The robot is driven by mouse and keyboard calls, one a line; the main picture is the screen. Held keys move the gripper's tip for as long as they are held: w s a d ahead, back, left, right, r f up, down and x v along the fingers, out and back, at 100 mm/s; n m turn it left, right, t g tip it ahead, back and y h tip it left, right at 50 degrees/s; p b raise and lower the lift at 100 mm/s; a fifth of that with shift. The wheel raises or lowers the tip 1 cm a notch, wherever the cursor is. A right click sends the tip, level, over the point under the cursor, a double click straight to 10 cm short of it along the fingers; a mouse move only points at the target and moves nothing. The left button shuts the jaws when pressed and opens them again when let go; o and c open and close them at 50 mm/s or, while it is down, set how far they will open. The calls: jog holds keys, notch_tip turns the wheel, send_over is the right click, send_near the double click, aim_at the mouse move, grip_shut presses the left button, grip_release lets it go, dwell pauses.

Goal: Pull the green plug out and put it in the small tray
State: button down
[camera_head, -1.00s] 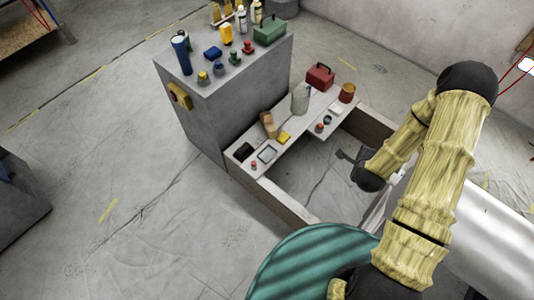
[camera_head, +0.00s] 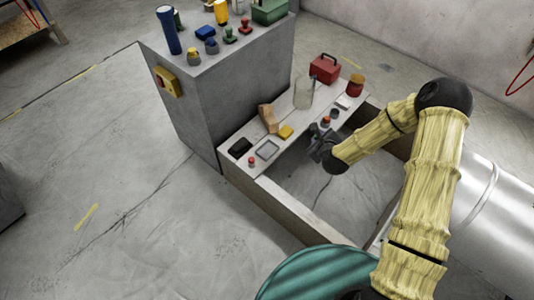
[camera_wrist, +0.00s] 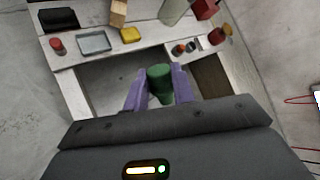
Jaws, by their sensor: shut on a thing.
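My gripper (camera_wrist: 160,88) is shut on a green plug (camera_wrist: 159,82), a short dark green cylinder between its two purple fingers. In the head view my gripper (camera_head: 318,143) hangs over the open gap beside the low white bench, and the plug cannot be made out there. A small grey tray (camera_wrist: 94,43) with a raised rim lies on the bench, ahead and to the left of my gripper in the wrist view. It looks empty. The tray also shows in the head view (camera_head: 267,150), left of my gripper.
Around the tray on the bench (camera_head: 287,147) are a black box (camera_head: 240,147), a yellow block (camera_head: 286,132), a wooden block (camera_head: 268,118) and a small red-topped piece (camera_head: 251,162). A clear bottle (camera_head: 304,93) and red toolbox (camera_head: 325,68) stand farther back. A tall grey cabinet (camera_head: 190,95) rises behind.

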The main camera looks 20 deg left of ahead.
jog(key=w+a+f+m+t+y+b, duration=0.2)
jog(key=w+a+f+m+t+b, duration=0.2)
jog(key=a+f+b, duration=1.5)
jog(key=a+m+t+b, duration=0.1)
jog(key=m+b, duration=0.3)
jog(key=b, duration=0.7)
jog(key=shift+w+a+m+t+y, duration=0.2)
jog(key=shift+a+m+t+y, duration=0.15)
jog(key=shift+t, duration=0.35)
jog(key=shift+d, duration=0.1)
jog(key=shift+f+b, duration=0.1)
jog(key=shift+b, duration=0.2)
jog(key=shift+f+b, duration=2.2)
jog(key=shift+f, duration=1.1)
jog(key=shift+f+b, duration=0.45)
jog(key=shift+f, duration=0.15)
jog(key=c, duration=1.1)
grip_release()
